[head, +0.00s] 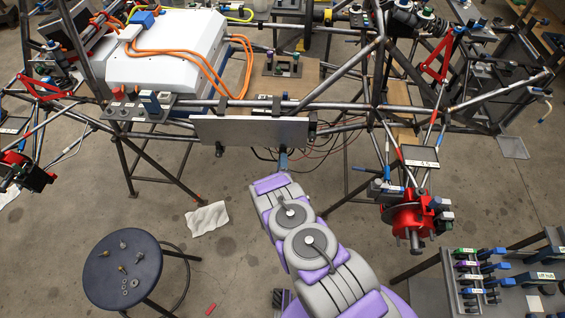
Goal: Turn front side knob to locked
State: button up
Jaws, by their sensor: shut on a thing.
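A flat grey panel (250,131) hangs on the front lower tubes of the chassis (345,104). My gripper (283,159) is at the panel's lower edge, right of its middle. It is small in the picture and partly hidden by my purple and grey arm. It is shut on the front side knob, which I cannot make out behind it. The knob's angle and any locked mark cannot be read. A dark fitting (219,150) shows below the panel's left part.
Dark and red loose wires (318,143) hang just right of my gripper. A red wheel hub (408,217) stands to the right. A round stool (123,268) with small parts and a white cloth (207,219) are at the left. A parts rack (480,275) is at lower right.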

jog(key=shift+a, duration=0.3)
jog(key=o, duration=1.1)
jog(key=shift+a+f, duration=0.1)
jog(key=shift+c, duration=0.2)
jog(key=s+p, duration=0.2)
jog(key=s, duration=1.5)
jog(key=shift+s+d, duration=0.2)
jog(key=shift+d, duration=0.1)
jog(key=shift+w, duration=0.1)
